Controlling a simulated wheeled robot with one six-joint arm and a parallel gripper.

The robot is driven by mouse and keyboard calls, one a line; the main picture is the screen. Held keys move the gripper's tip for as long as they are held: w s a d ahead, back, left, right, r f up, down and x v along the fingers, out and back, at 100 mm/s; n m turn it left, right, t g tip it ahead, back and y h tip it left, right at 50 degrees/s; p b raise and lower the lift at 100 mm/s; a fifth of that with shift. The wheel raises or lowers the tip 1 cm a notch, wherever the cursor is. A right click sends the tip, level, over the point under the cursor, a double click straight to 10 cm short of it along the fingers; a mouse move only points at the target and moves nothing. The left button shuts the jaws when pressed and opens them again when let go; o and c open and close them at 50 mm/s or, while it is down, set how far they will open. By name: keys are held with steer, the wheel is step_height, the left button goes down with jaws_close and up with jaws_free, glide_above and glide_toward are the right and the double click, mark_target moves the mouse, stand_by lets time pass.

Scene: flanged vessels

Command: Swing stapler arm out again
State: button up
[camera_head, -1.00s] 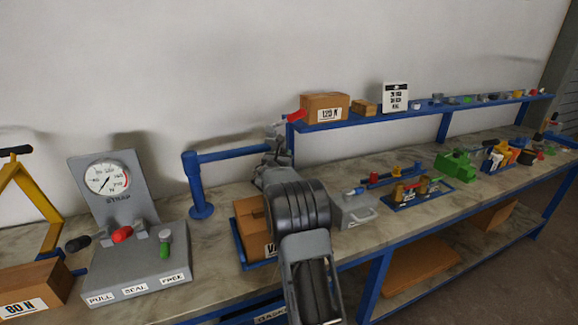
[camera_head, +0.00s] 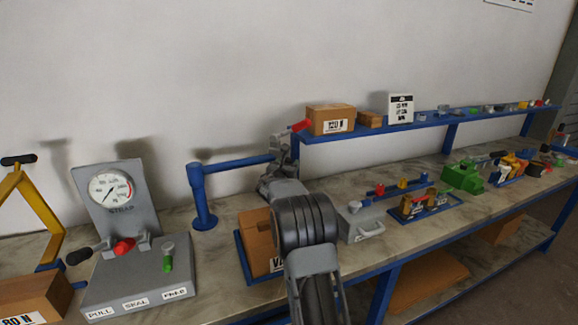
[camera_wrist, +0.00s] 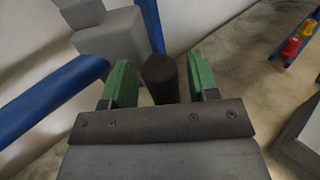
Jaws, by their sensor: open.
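The stapler arm is a blue horizontal bar (camera_head: 238,164) on a blue post (camera_head: 200,198) standing on the bench. It reaches right, towards the grey stapler parts by my wrist, where a red-tipped lever (camera_head: 300,126) shows. In the wrist view the blue bar (camera_wrist: 50,98) comes in from the left towards a grey block (camera_wrist: 112,35). My gripper (camera_wrist: 158,85) is open, its green-padded fingers on either side of a dark round grip (camera_wrist: 160,72), with a visible gap on each side. In the head view my own wrist hides the fingertips.
A grey gauge stand (camera_head: 135,270) is at left. A grey case (camera_head: 361,224) is right of my arm. A raised blue shelf (camera_head: 400,126) with boxes runs behind. Bare bench shows around the post.

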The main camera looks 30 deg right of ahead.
steer(key=b+v, duration=0.2)
steer(key=v, duration=1.2)
steer(key=shift+d+b, duration=0.1)
steer(key=shift+b, duration=0.3)
steer(key=s+m+g, duration=0.1)
steer(key=s+m, duration=0.1)
steer(key=s+a+m+g+p, duration=0.1)
steer(key=s+m+g, duration=0.1)
steer(key=s+m, duration=0.1)
steer(key=s+m+g+y, duration=0.1)
steer(key=s+m, duration=0.2)
steer(key=shift+s+a+g+p, duration=0.2)
steer(key=shift+a+g+p, duration=0.05)
steer(key=shift+g+p, duration=0.1)
steer(key=s+a+f+m+g+y+p, duration=0.1)
steer(key=s+a+f+m+y, duration=0.2)
steer(key=s+a+m+y, duration=0.3)
steer(key=s+a+f+m+g+y+p, duration=0.2)
steer(key=s+a+m+y, duration=0.5)
steer(key=s+a+m, duration=0.4)
steer(key=s+a+f, duration=0.1)
steer(key=a, duration=0.1)
steer(key=shift+s+a+m, duration=0.3)
steer(key=shift+m, duration=0.1)
